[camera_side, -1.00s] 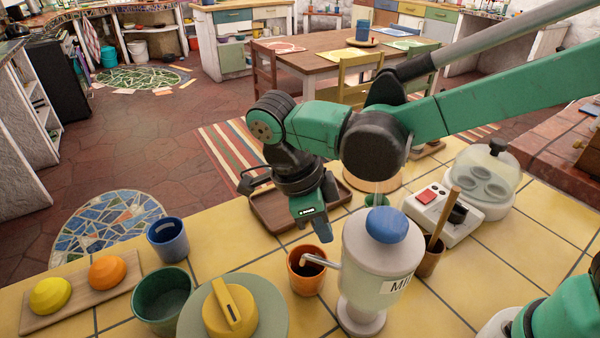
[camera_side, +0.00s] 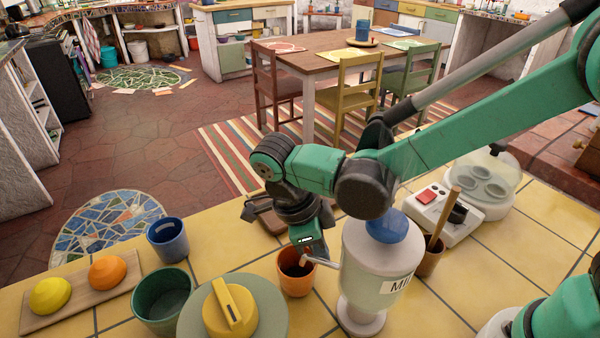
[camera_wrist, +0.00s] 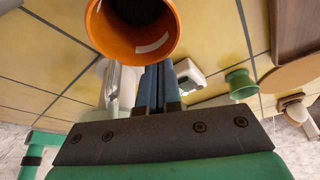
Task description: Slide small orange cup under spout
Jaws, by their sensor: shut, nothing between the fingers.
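The small orange cup (camera_side: 294,287) stands upright on the yellow tiles, left of the milk dispenser (camera_side: 363,285). The dispenser's spout (camera_side: 322,262) points left, its tip over the right part of the cup's mouth in the side view. My gripper (camera_side: 306,258) is shut and empty, pointing down at the cup's far right side; the cup hides its tips there. In the wrist view, the cup (camera_wrist: 165,45) is close in front of the closed blue fingers (camera_wrist: 158,82), its wall covering their tips. I cannot tell for certain whether they touch it.
A blue cup (camera_side: 168,241), a green cup (camera_side: 163,303) and a yellow-handled lid (camera_side: 231,307) stand to the left. A brown cup with a wooden stick (camera_side: 430,256) and a white appliance (camera_side: 442,216) are right of the dispenser. Tiles between blue and orange cups are clear.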

